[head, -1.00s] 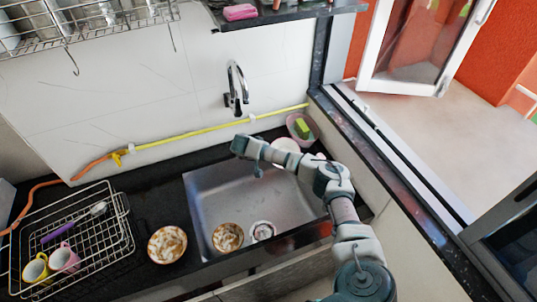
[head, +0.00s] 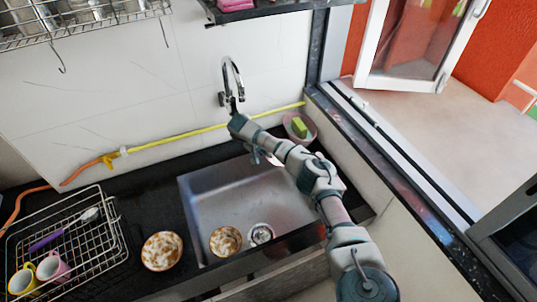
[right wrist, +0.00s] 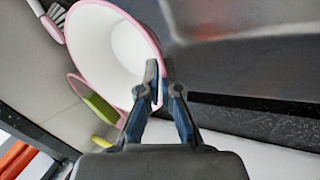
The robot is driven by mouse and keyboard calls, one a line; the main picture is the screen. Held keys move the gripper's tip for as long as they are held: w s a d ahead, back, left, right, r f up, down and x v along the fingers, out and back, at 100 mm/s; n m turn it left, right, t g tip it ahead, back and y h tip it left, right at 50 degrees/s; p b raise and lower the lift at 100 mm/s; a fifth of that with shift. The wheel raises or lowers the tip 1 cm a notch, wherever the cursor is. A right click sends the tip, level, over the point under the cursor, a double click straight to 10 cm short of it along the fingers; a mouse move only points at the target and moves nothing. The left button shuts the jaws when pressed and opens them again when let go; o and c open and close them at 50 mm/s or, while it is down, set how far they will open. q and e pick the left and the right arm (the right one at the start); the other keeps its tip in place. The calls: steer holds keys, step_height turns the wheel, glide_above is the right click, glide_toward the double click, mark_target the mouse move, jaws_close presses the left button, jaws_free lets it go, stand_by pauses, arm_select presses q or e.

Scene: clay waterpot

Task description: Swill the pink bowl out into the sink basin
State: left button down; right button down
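The pink bowl (right wrist: 108,45), white inside with a pink rim, fills the upper left of the right wrist view. My right gripper (right wrist: 161,80) has its two fingers close together on either side of the rim, pinching it. In the head view my right gripper (head: 271,158) hangs above the back of the sink basin (head: 235,195); my arm largely hides the bowl there. The basin's dark grey surface also fills the upper right of the wrist view (right wrist: 250,25). I cannot tell how high the bowl is held. My left gripper is not in view.
A pink dish with a green sponge (head: 299,127) stands at the basin's back right corner. The tap (head: 233,75) rises behind the basin. One patterned bowl (head: 225,241) is at the basin's front, another (head: 161,251) on the counter. A wire rack (head: 75,240) holds cups.

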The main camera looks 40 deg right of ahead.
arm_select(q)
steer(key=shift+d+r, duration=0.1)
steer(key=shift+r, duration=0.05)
arm_select(e)
steer(key=shift+d, duration=0.1)
steer(key=shift+r, duration=0.15)
steer(key=shift+d+r, duration=0.1)
steer(key=shift+r, duration=0.25)
steer(key=shift+r+g, duration=0.3)
steer(key=shift+r, duration=0.65)
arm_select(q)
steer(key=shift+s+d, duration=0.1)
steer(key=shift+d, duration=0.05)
arm_select(e)
steer(key=shift+r+g+y, duration=0.3)
steer(key=shift+r+y, duration=0.1)
steer(key=shift+r, duration=0.7)
steer(key=shift+s+f, duration=0.1)
steer(key=shift+f, duration=0.05)
